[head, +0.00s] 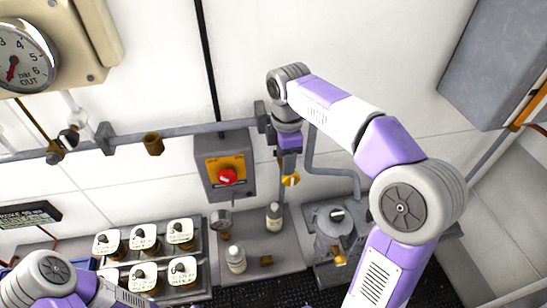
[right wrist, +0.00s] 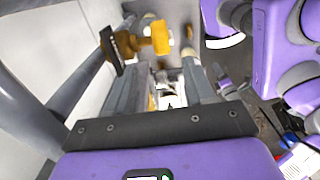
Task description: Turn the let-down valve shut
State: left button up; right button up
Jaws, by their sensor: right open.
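A yellow valve handle (head: 291,180) shows just below my right gripper (head: 287,164), by the grey pipe on the wall. I cannot read a label that marks it as the let-down valve. In the right wrist view, a yellow-brown fitting (right wrist: 160,40) with a dark end piece lies just beyond the fingertips of my right gripper (right wrist: 165,75). The fingers are apart and nothing is held; I cannot tell whether they touch the fitting. My left arm enters at the lower left of the head view, with its gripper out of sight.
A grey box with a red knob (head: 227,176) is on the wall left of my right gripper. A pressure gauge (head: 20,58) is at upper left. Bottles (head: 274,216) stand on a shelf below. Several white-topped items (head: 144,236) sit in a rack. A grey cabinet (head: 497,60) is at upper right.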

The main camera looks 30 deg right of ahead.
aim_at(286, 177)
jog(key=f, duration=0.4)
jog(key=f+b, duration=0.1)
jog(key=f, duration=0.2)
jog(key=shift+s+f, duration=0.1)
jog(key=shift+s, duration=0.3)
jog(key=c, duration=1)
